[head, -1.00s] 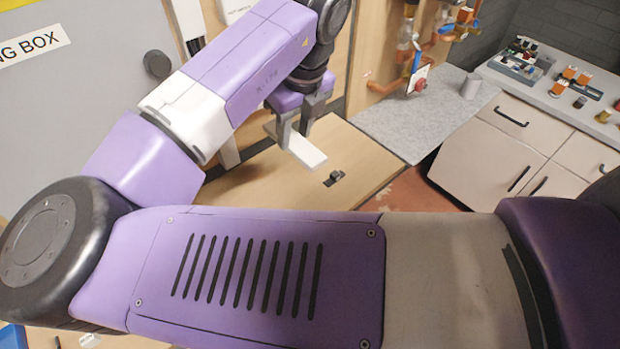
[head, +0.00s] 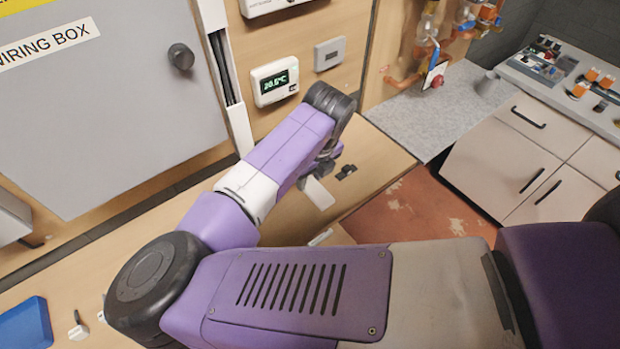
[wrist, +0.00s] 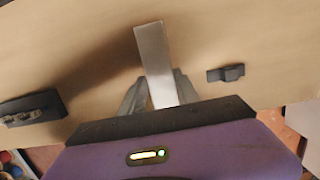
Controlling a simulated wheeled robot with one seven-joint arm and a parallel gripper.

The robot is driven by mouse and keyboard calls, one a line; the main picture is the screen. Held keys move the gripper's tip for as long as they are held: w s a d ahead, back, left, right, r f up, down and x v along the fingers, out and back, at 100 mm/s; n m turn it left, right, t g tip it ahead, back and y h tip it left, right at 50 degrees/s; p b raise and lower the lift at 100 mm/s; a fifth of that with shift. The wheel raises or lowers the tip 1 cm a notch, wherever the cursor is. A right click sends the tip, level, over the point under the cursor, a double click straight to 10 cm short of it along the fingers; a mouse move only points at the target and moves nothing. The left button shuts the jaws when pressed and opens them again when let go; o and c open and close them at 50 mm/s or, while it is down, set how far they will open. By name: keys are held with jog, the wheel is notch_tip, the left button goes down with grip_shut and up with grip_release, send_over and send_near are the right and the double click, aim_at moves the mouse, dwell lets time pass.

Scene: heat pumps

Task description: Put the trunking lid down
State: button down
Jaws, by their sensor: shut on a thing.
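The trunking lid is a pale, flat strip. In the wrist view the lid (wrist: 155,62) lies between the two grey fingers of my gripper (wrist: 155,92), which is shut on it, and it points away from the palm over the wooden bench top. In the head view an end of the lid (head: 317,193) shows below my wrist, above or on the bench; I cannot tell whether it touches. My gripper (head: 322,168) is mostly hidden behind my arm there.
A small black clip (head: 346,171) is on the bench (head: 385,160) right of the lid; a dark terminal piece (wrist: 32,108) is at left in the wrist view. Open white trunking (head: 232,95) runs up the wall beside the wiring box (head: 110,110). A blue tray (head: 25,325) is lower left.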

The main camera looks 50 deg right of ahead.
jog(key=shift+f, duration=0.65)
jog(key=c, duration=0.9)
grip_release()
